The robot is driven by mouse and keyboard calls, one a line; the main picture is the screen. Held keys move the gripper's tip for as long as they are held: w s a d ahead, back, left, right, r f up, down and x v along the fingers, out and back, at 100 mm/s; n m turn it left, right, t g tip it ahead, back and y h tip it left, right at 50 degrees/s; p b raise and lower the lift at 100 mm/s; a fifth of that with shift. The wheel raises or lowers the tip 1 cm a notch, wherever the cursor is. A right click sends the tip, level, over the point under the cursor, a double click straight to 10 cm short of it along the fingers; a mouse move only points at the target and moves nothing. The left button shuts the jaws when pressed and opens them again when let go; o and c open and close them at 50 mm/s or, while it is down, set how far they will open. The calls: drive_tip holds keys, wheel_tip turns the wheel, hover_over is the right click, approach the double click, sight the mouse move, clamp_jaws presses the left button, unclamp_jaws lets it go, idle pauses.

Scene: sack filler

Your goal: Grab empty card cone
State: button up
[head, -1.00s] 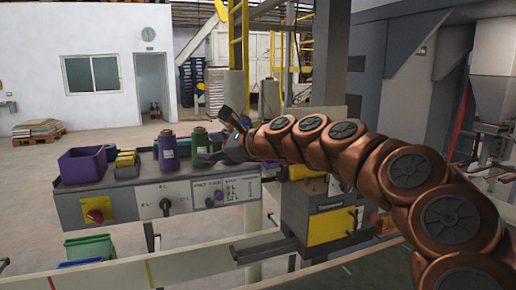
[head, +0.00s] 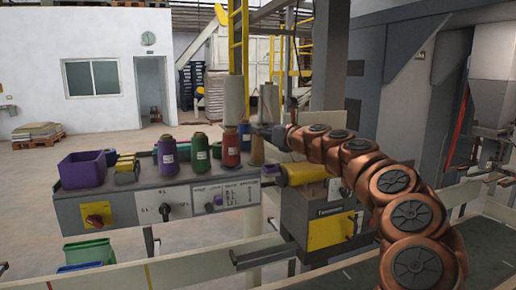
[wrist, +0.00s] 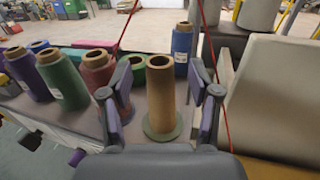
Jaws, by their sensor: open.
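The empty card cone (wrist: 160,92) is bare brown, with no thread on it. It stands upright on a small green round base in the wrist view. In the head view it shows at the right end of the machine's top shelf (head: 257,153), partly hidden by my gripper (head: 264,131). In the wrist view my gripper (wrist: 163,84) is open, with one finger on each side of the cone. Whether either finger touches it I cannot tell.
A red thread cone (wrist: 100,70) stands close to the left finger, with green (wrist: 62,80) and purple (wrist: 28,76) ones beyond. A blue one (wrist: 182,46) stands behind the card cone. A large pale block (wrist: 280,90) fills the right side. A purple bin (head: 84,169) sits at the shelf's left end.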

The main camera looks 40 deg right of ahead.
drive_tip(key=shift+w+p, duration=0.3)
drive_tip(key=shift+w, duration=1.55)
drive_tip(key=shift+a, duration=0.1)
drive_tip(key=shift+c, duration=0.3)
drive_tip(key=c, duration=0.9)
